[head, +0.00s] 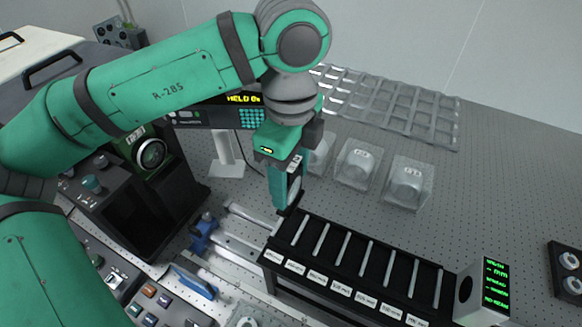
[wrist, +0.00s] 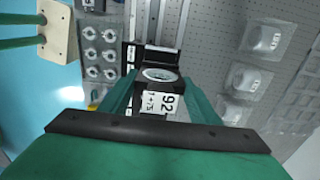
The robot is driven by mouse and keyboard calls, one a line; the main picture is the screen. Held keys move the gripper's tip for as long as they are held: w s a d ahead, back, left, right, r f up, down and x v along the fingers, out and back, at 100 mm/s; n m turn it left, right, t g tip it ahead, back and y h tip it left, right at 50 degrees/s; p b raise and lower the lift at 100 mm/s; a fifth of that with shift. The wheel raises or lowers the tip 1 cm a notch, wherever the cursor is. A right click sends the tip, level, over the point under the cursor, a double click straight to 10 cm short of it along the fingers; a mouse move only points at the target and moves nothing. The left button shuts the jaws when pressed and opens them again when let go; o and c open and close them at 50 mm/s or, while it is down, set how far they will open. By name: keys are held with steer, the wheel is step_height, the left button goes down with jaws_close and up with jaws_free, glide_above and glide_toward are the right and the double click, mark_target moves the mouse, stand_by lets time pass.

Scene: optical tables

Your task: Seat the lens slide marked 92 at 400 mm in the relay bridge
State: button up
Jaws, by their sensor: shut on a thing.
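The lens slide marked 92 (wrist: 160,102) is a dark frame with a round clear lens and a white label, seen in the wrist view. My gripper (head: 284,192) is shut on it, with a green finger on either side. In the head view the slide (head: 294,187) is partly hidden by the fingers and is held upright. The relay bridge (head: 355,251) is a long black rack with several slots and white labels along its front edge. My gripper is at its far left end. I cannot tell whether the slide touches it, and the labels are too small to read surely.
A box with a green readout (head: 494,288) stands at the bridge's right end. Clear lens cases (head: 408,184) and a clear compartment tray (head: 400,105) lie behind the bridge. A blue clamp (head: 203,230) on rails and a control panel (head: 150,300) are at left. Open perforated tabletop lies to the right.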

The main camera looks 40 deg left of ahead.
steer(key=shift+f, duration=4.6)
steer(key=shift+f, duration=0.25)
steer(key=o, duration=1.3)
steer(key=shift+o, duration=0.3)
steer(key=shift+r, duration=0.1)
steer(key=shift+r, duration=4.85)
